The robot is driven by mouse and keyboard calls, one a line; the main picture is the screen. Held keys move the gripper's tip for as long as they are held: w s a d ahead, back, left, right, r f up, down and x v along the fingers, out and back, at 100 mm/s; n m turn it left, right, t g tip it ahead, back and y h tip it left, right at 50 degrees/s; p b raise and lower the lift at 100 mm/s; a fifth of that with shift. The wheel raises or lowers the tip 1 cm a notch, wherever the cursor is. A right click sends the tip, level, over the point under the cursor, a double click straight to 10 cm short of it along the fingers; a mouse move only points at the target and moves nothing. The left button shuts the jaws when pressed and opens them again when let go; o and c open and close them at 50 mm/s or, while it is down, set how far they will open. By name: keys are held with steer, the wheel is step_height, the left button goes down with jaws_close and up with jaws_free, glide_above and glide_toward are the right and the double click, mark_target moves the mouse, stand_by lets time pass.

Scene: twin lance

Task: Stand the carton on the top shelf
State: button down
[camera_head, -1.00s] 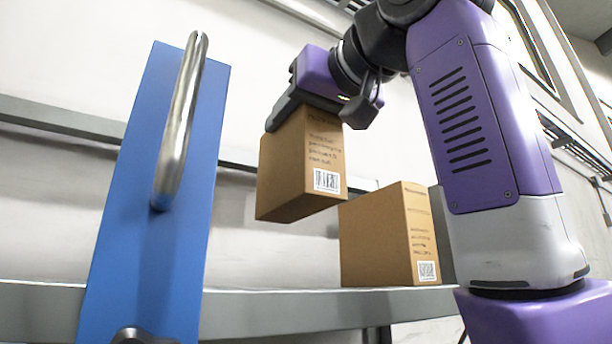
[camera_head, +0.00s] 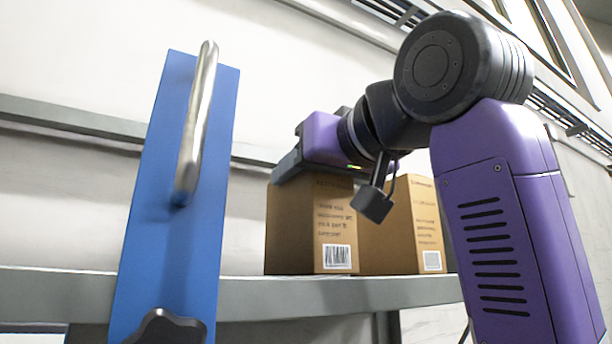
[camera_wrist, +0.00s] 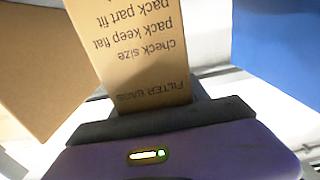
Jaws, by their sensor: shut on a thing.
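The carton (camera_head: 310,225) is a brown box with printed text and a barcode. It stands upright at the shelf's level in the head view, and its base appears to meet the top shelf (camera_head: 250,298). My gripper (camera_head: 300,170) is shut on its upper part from above. In the wrist view the carton (camera_wrist: 135,50) shows its printed face beyond my gripper (camera_wrist: 150,125), with the text upside down. The fingertips' contact with the carton is partly hidden.
A second brown carton (camera_head: 420,225) stands on the shelf just right of the held one, partly hidden by my wrist. A blue panel with a metal handle (camera_head: 170,230) stands at the left, in front of the shelf. Some shelf space between them is clear.

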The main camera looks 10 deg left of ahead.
steer(key=shift+f, duration=0.15)
steer(key=c, duration=0.6)
jaws_free()
steer(key=shift+r, duration=0.2)
steer(key=shift+s+d+f, duration=0.1)
steer(key=shift+s+d, duration=0.05)
steer(key=shift+s, duration=0.1)
steer(key=b+v, duration=0.5)
steer(key=v, duration=0.6)
steer(key=shift+s+d, duration=0.15)
